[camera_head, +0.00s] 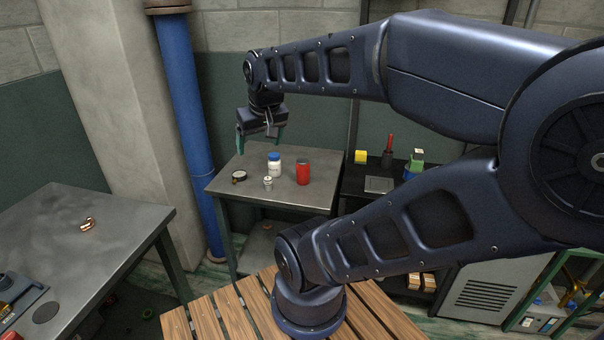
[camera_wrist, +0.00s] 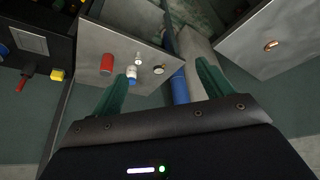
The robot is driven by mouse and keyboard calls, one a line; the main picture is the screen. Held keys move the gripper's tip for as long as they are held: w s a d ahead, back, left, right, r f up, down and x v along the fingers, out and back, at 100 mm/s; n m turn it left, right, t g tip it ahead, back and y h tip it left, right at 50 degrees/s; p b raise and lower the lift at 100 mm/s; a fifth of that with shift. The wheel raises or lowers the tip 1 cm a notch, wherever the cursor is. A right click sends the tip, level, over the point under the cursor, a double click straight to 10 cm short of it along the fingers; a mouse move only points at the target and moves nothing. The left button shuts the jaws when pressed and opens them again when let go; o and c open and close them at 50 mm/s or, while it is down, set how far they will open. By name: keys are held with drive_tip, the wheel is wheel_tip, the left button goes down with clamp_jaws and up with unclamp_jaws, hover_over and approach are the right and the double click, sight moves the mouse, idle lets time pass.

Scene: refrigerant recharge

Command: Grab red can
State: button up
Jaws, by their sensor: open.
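The red can (camera_head: 303,172) stands upright on the grey metal table (camera_head: 325,196) at the back, near its right side. My gripper (camera_head: 259,142) is open and empty, above the left back part of that table and apart from the can. Its two green fingers (camera_wrist: 162,84) are spread wide in the wrist view, with nothing held between them.
A white bottle with a blue cap (camera_head: 274,164), a small metal fitting (camera_head: 268,183) and a round gauge (camera_head: 239,176) stand left of the can. A blue pipe (camera_head: 188,110) rises left of the table. A dark shelf with tools (camera_head: 379,185) is at right.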

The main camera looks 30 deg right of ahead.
drive_tip(key=n+g+h, duration=0.5)
drive_tip(key=n, duration=1.3)
hover_over(302, 161)
drive_tip(key=a, duration=0.3)
wheel_tip(302, 161, down, 21)
drive_tip(key=shift+y, duration=0.3)
drive_tip(key=shift+w+x, duration=0.15)
drive_tip(key=shift+x, duration=2.4)
drive_tip(key=shift+w+x, duration=0.15)
drive_tip(key=shift+x, duration=2.4)
drive_tip(key=shift+a, duration=0.1)
drive_tip(key=c, duration=1.3)
